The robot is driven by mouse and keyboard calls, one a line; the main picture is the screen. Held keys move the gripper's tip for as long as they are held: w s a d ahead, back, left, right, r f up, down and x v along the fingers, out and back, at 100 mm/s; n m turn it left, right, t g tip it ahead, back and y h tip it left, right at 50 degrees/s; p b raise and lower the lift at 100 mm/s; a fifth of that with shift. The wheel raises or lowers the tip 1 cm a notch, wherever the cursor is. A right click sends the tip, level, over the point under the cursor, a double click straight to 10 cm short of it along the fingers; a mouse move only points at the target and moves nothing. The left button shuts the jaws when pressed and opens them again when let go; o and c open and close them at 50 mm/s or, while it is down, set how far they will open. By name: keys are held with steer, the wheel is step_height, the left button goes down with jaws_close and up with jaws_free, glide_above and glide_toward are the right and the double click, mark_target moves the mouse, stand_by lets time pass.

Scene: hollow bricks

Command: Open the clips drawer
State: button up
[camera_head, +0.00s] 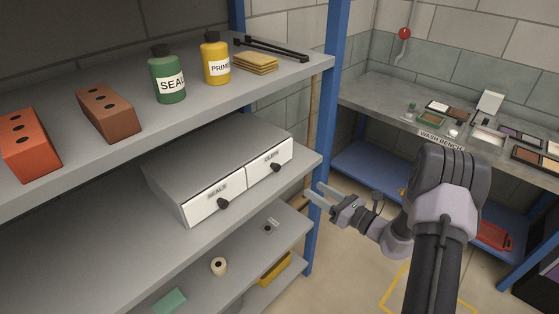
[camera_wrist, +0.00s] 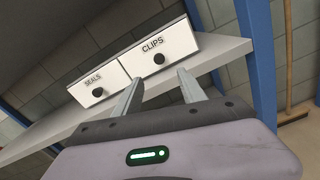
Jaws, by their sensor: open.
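The clips drawer (camera_head: 268,163) is the right-hand white front of a grey two-drawer unit (camera_head: 205,155) on the middle shelf. It is shut, and its label and dark round knob (camera_head: 275,168) face out. In the wrist view the clips drawer (camera_wrist: 174,45) and its knob (camera_wrist: 159,59) lie ahead of the fingers. The seals drawer (camera_head: 215,198) is beside it on the left, also shut. My gripper (camera_head: 318,192) is open and empty, to the right of the drawer front and apart from it. In the wrist view my gripper (camera_wrist: 160,88) has its fingers spread below the knob.
A blue shelf post (camera_head: 329,130) stands close to my gripper. The upper shelf (camera_head: 130,140) holds bricks, a green bottle (camera_head: 167,78) and a yellow bottle (camera_head: 215,60). A wash bench (camera_head: 380,110) stands at the right. Open floor lies before the shelves.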

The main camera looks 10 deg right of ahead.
mark_target(278, 169)
steer(key=b+x, duration=0.2)
steer(key=x, duration=1.3)
steer(key=shift+a, duration=0.15)
jaws_close()
steer(key=shift+s+f, duration=0.1)
stand_by(0.4)
